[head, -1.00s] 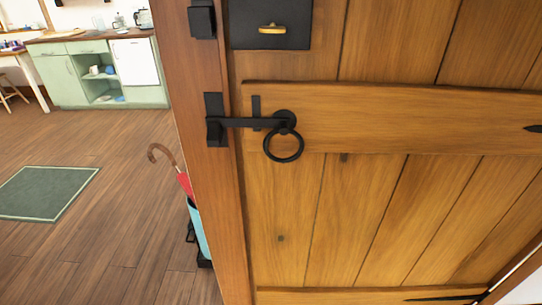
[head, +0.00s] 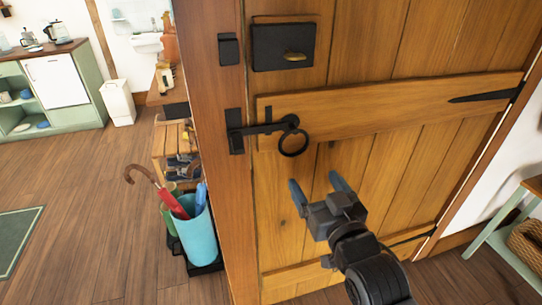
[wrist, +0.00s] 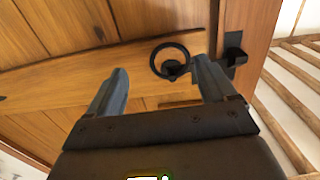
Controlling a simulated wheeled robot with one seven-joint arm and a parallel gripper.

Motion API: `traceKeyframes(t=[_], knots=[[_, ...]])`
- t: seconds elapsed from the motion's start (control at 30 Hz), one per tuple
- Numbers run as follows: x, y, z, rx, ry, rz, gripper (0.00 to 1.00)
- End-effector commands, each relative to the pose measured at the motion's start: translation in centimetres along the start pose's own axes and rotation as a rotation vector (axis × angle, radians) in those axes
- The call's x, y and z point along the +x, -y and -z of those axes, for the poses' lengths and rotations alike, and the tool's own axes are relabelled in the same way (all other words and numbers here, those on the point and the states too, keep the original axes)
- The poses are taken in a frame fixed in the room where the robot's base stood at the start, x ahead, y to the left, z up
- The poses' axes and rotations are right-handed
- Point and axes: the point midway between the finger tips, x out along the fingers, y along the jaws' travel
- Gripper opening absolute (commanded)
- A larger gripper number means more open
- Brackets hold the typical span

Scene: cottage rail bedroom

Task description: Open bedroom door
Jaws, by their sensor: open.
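The wooden plank door (head: 400,115) stands shut against its frame, with a black latch bar (head: 265,129) and a black ring handle (head: 293,143) at its left side. Above them is a black lock box (head: 283,46) with a brass knob (head: 295,57). My gripper (head: 318,187) is open and empty, below and slightly right of the ring in the head view. In the wrist view the ring (wrist: 170,60) shows between the two fingers of my gripper (wrist: 160,80), beyond their tips and apart from them.
A blue umbrella bin (head: 196,235) with a red umbrella stands left of the door frame (head: 220,170), beside a wooden shelf with shoes. A green side table (head: 510,235) with a basket stands at the right. The wooden floor at left is mostly clear.

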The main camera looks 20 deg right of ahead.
Motion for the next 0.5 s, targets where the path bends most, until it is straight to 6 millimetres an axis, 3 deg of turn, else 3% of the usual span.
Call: traceKeyframes(t=[0.13,0.27,0.5], knots=[[1.6,0.0,1.3,0.001,-0.01,-0.001,0.84],[2.8,0.0,1.4,0.001,-0.01,-0.001,0.84],[6.4,0.0,1.5,0.001,-0.01,-0.001,0.84]])
